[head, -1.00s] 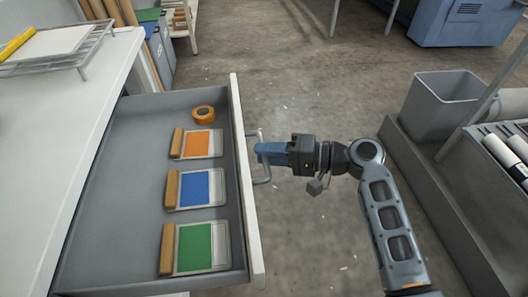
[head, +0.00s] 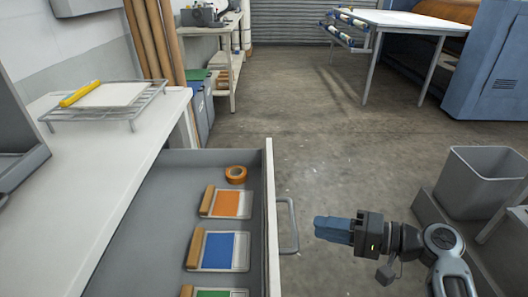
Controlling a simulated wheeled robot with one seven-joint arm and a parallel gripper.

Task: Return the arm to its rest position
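My gripper (head: 320,229) is at the right of the open drawer in the head view, pointing left. It is apart from the drawer handle (head: 292,226), with a gap of floor between them. The blue fingers show from the side and look close together, but whether they are open or shut is unclear. Nothing is seen held in them. My arm (head: 445,245) runs from the gripper to the lower right corner.
The open drawer (head: 270,215) holds an orange tape roll (head: 236,174) and orange (head: 228,204), blue (head: 219,248) and green (head: 215,293) cards. A wire rack (head: 135,112) stands on the white counter (head: 95,195). A grey bin (head: 480,183) stands right. Floor beyond the gripper is clear.

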